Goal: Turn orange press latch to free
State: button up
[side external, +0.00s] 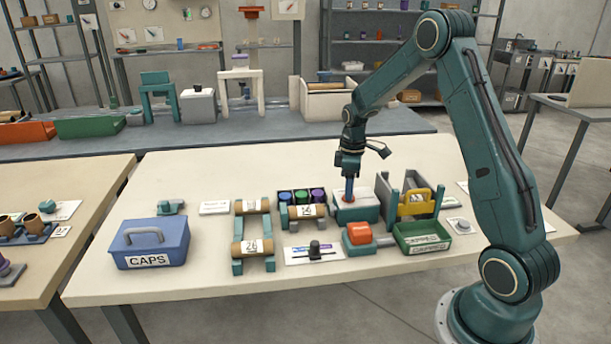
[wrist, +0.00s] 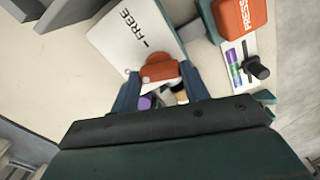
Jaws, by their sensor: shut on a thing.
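The orange press latch (wrist: 160,69) shows in the wrist view between the blue fingers of my gripper (wrist: 158,80). My gripper is shut on it. A white plate or housing top (wrist: 120,40) beside the latch carries the word FREE and a short mark. In the side external view my gripper (side external: 349,198) points down onto the white-topped, teal-based housing (side external: 368,213). The lower part of the latch is hidden in the wrist view.
An orange PRESS block (side external: 360,234) stands in front of the housing. To the right are a grey-sided stand with a yellow part (side external: 418,203) and a green tray (side external: 422,238).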

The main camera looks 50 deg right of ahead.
jog(key=m, duration=1.4)
jog(key=shift+r, duration=0.1)
dwell(0.4)
jog(key=o, duration=1)
jog(key=shift+r, duration=6.85)
